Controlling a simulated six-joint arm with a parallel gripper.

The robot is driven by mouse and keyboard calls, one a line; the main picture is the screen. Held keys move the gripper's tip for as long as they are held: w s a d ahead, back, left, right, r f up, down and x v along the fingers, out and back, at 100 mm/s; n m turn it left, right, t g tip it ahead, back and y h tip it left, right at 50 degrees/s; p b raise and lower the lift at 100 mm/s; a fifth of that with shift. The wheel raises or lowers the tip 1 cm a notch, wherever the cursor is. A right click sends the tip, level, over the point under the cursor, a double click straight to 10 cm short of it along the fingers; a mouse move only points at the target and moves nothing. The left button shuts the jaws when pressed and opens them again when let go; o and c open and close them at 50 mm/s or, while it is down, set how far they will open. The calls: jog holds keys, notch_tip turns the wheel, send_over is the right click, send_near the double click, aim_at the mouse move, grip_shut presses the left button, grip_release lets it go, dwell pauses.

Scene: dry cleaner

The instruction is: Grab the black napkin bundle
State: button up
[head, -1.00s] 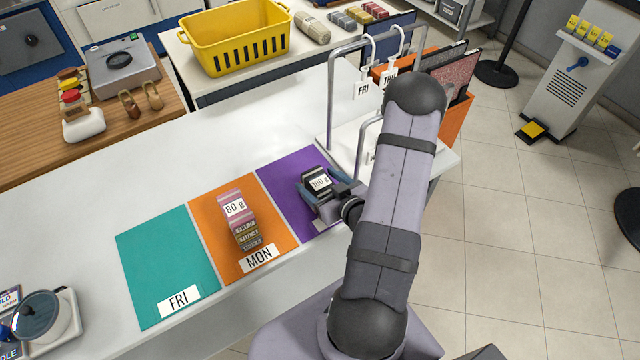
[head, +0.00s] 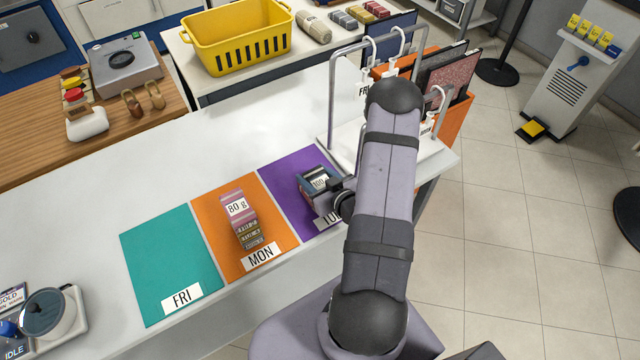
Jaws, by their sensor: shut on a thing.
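The black napkin bundle (head: 319,182) is on the purple mat (head: 286,171), with a white "100 g" label on top. My gripper (head: 318,188) is around it, its fingers shut on the bundle's sides. The gripper body and wrist hide part of the bundle and of the mat's label. I cannot tell whether the bundle touches the mat or is slightly above it.
A pink "80 g" bundle stack (head: 241,218) stands on the orange MON mat (head: 209,205) just left. The teal FRI mat (head: 165,255) is empty. A metal rack (head: 331,100) with hanging tags stands behind my arm. The white counter (head: 120,185) is clear behind the mats.

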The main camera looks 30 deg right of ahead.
jog(key=shift+r, duration=0.25)
jog(key=shift+r+b, duration=0.7)
jog(key=shift+r, duration=4.1)
